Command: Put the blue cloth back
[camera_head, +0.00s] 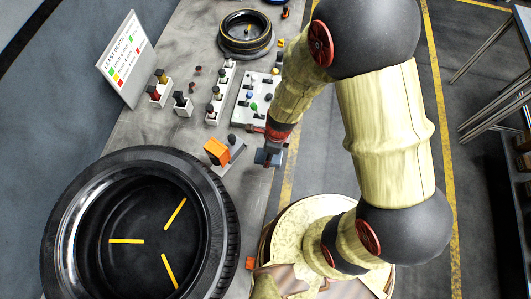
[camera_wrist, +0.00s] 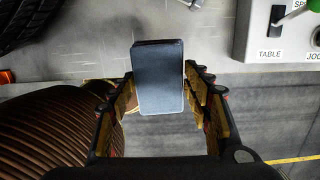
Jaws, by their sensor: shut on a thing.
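The blue cloth (camera_wrist: 158,88) shows in the wrist view as a flat, dark blue-grey folded rectangle between the two fingers. My gripper (camera_wrist: 160,78) is shut on it, with a finger along each side. In the head view my gripper (camera_head: 274,147) is at the right edge of the grey table, pointing down. A small dark blue piece of the cloth (camera_head: 265,158) shows beside the fingertips. I cannot tell whether the cloth touches the table.
A large tyre (camera_head: 228,225) fills the near left. An orange block (camera_head: 217,150) on a small stand is left of my gripper. A control panel (camera_head: 256,103) with knobs, lever switches, a sign (camera_head: 124,58) and a smaller tyre (camera_head: 246,48) lie farther back.

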